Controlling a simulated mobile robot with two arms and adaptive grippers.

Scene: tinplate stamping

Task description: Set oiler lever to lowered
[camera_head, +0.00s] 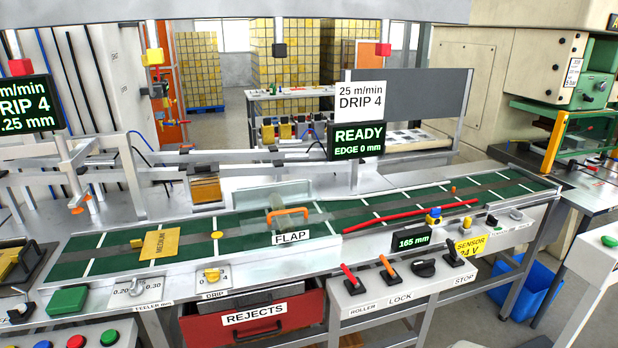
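No label reading "oiler" can be made out, so I cannot tell for sure which lever is the oiler lever. A control box at the front of the line carries a red-handled lever (350,277) by the label ROLLER, tilted up and to the left. Beside it is an orange-handled lever (388,268) by the label LOCK, also tilted up-left. A black knob (424,267) and a black lever (454,253) near STOP stand to the right. A yellow knob (212,275) sits on the DRIP plate. Neither of my grippers is in view.
The green conveyor (240,232) crosses the view, with a clear FLAP guard (277,240) over it. A red REJECTS drawer (250,317) is below. A READY screen (358,140) hangs above the line. Coloured push buttons (109,337) are at front left. A blue bin (530,290) stands at right.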

